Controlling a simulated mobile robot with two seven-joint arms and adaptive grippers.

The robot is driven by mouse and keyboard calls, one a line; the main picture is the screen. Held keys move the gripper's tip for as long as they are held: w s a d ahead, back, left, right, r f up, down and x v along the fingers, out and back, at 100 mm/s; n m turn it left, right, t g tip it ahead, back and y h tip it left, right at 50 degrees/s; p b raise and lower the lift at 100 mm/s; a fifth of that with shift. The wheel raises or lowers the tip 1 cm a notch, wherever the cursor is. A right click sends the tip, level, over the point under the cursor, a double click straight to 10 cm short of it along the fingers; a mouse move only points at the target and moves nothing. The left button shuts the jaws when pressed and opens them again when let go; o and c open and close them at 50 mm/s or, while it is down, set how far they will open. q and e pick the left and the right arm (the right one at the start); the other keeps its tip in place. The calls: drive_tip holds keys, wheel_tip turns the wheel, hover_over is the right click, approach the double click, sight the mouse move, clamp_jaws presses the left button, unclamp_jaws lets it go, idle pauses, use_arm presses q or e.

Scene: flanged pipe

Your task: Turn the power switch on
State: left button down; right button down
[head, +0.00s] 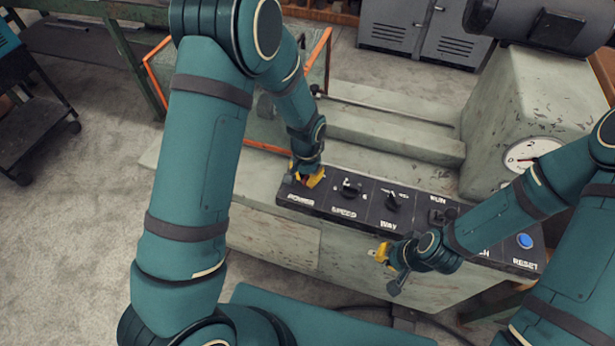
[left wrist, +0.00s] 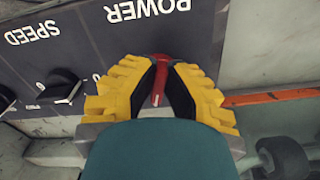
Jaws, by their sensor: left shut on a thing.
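The red power switch (left wrist: 160,80) shows in the left wrist view between the yellow fingers of my left gripper (left wrist: 158,90). The fingers are closed around it, hiding much of its body. The word POWER (left wrist: 148,10) is printed beside it on the dark control panel (head: 365,218). In the head view my left gripper (head: 310,179) is at the panel's left end, just above the POWER label. My right gripper (head: 380,254) hangs in front of the panel, apart from it; I cannot tell whether its jaws are open.
The SPEED knob (head: 350,188) and WAY knob (head: 393,201) lie right of the power switch. A blue RESET button (head: 525,241) is at the panel's right end. An orange-edged guard (head: 153,75) stands behind my left arm. A gauge (head: 530,154) sits at the right.

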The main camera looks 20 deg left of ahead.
use_arm(q)
drive_tip(key=m, duration=0.5)
drive_tip(key=shift+a+b, duration=0.2)
drive_tip(key=shift+b, duration=0.15)
drive_tip(key=shift+m, duration=0.3)
drive_tip(key=c, duration=1)
unclamp_jaws()
drive_tip(key=shift+w, duration=0.1)
wheel_tip(320, 180, up, 12)
